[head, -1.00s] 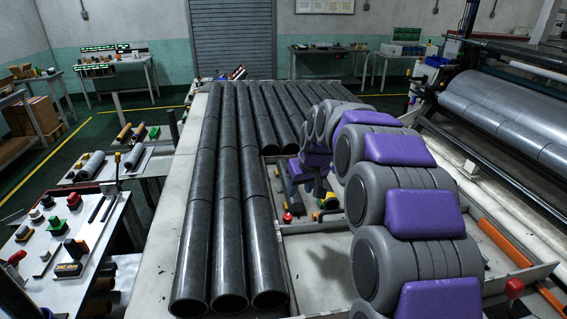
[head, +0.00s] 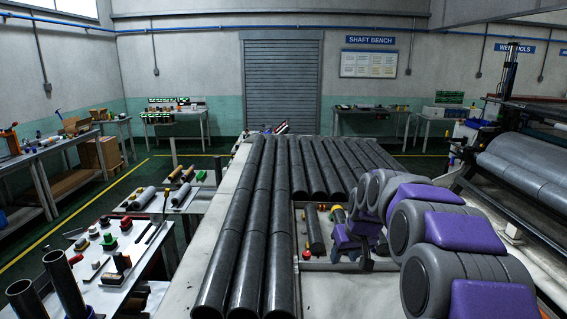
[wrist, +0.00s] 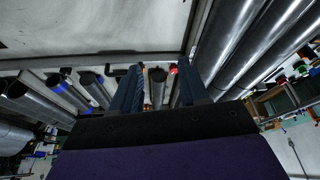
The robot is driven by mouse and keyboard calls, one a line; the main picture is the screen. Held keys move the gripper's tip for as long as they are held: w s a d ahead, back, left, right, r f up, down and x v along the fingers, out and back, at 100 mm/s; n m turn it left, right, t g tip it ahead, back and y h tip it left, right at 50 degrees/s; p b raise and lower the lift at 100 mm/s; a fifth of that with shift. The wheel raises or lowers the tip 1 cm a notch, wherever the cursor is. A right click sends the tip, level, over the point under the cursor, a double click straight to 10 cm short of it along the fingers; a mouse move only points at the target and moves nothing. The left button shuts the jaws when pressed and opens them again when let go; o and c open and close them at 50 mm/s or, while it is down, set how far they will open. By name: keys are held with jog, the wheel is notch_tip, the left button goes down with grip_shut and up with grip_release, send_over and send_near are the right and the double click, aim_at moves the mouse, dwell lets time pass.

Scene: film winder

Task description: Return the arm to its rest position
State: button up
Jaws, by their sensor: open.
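My arm, grey with purple pads, reaches forward along the right side of the head view, bent and still extended over an open frame. My gripper (head: 352,262) is at its far end, low over the frame's recess and right of the long dark rollers; its fingertips are hard to make out there. In the wrist view the two dark fingers of my gripper (wrist: 160,78) stand apart with a clear gap. No held object shows between them; a dark tube end (wrist: 157,76) appears in the gap, apparently in the background.
Long dark rollers (head: 245,240) lie side by side left of the arm. A bench with small tools (head: 110,245) stands at left. A large metal roll machine (head: 520,165) stands at right. A red knob (head: 307,254) sits near the gripper. The shutter door (head: 283,88) is at the back.

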jog(key=s+a+f+m+g, duration=0.1)
jog(key=s+f+g, duration=0.2)
jog(key=s, duration=1.9)
jog(key=s+f+m+g+h, duration=0.1)
jog(key=s+f+g, duration=0.2)
jog(key=s, duration=1.9)
jog(key=shift+s+a+f, duration=0.25)
jog(key=shift+a+f, duration=0.05)
jog(key=shift+a, duration=0.05)
